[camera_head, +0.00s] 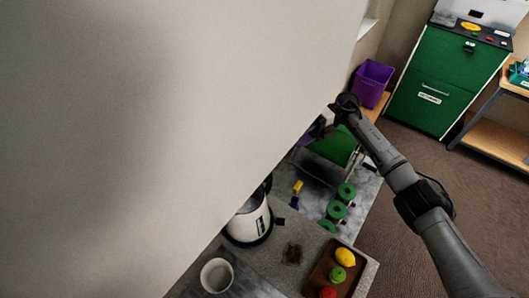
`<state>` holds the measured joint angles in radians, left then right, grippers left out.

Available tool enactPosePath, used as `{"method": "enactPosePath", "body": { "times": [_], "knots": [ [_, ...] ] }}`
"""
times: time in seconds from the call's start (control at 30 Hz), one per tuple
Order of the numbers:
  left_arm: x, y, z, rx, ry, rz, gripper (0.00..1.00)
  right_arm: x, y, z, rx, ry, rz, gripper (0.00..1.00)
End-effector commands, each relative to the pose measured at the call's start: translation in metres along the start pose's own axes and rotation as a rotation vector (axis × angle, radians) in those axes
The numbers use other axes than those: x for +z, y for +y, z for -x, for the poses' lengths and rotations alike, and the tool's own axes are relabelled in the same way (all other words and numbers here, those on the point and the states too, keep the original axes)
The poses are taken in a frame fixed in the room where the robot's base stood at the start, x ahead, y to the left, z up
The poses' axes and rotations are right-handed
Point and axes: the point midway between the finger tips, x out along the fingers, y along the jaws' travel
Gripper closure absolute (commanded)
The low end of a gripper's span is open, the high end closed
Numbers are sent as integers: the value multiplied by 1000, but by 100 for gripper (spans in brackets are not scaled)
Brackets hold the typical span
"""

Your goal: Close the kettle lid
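The white kettle (249,223) with black trim stands on the grey counter at the lower middle. Its top is partly cut off by a large beige surface, so I cannot tell whether its lid is open or shut. My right arm reaches in from the lower right. Its dark gripper (318,130) is up and to the right of the kettle, apart from it, near the edge of the beige surface. Its fingers are too dark and small to read. My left gripper is not in view.
The beige surface (150,110) blocks the left and upper middle. A white bowl (217,275) and a brown tray (320,274) with fruit are near the kettle. Several green round things (347,191) lie beyond. A purple bin (372,83) and green cabinet (436,85) stand farther back.

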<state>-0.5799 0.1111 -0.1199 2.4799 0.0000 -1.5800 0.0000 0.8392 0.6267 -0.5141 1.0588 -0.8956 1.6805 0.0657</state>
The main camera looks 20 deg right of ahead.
Motion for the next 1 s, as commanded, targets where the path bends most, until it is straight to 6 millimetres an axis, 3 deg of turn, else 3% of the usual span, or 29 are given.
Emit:
{"method": "enactPosePath", "body": {
  "times": [0.5, 0.7, 1.0],
  "knots": [
    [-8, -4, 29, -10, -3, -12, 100, 0, 2, -91, 2, 1, 0, 50],
    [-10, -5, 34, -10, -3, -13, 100, 0, 1, -110, 1, 0, -1, 50],
    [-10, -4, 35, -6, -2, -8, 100, 0, 0, -118, 1, -2, 0, 50]
  ]
}}
